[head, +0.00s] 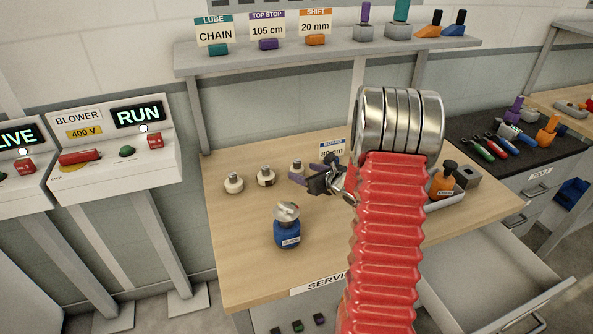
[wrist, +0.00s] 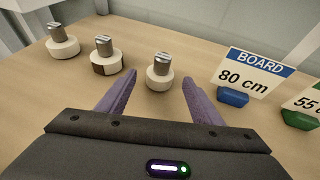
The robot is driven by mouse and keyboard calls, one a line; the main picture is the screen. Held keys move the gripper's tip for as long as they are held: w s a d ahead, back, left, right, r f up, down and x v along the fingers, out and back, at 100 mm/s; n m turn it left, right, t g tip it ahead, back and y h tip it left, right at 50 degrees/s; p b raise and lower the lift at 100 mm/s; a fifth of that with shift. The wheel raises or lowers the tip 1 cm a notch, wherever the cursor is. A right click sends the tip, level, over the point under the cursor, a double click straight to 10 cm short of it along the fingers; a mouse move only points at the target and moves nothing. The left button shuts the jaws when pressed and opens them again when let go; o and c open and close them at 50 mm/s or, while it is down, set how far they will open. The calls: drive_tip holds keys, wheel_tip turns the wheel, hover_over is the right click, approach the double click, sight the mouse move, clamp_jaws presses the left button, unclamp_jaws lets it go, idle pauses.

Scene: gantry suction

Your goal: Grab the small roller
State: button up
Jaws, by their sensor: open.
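Three cream rollers with metal stems stand upright in a row on the wooden bench: a left one (head: 233,183), a middle one (head: 266,177) with a brown patch, and a right one (head: 297,167). In the wrist view the left (wrist: 62,46), middle (wrist: 104,62) and right (wrist: 158,80) rollers all show. The right one looks slightly the smallest, though I cannot be sure of sizes. My gripper (head: 309,170) is open and empty, its purple fingers pointing towards the right roller. In the wrist view that roller shows between the fingertips, apart from both.
A BOARD 80 cm card (wrist: 253,78) on a blue foot stands right of the right roller, with a green-footed card (wrist: 303,112) beyond. A blue bottle (head: 287,231) stands near the bench front. An orange bottle (head: 442,182) stands right. A drawer (head: 490,275) is open below.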

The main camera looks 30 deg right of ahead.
sight(299, 169)
drive_tip(key=shift+w, duration=0.1)
drive_tip(key=shift+x, duration=2.55)
drive_tip(key=shift+c, duration=0.4)
drive_tip(key=c, duration=1.2)
drive_tip(key=shift+o, duration=0.2)
wheel_tip(299, 169, up, 10)
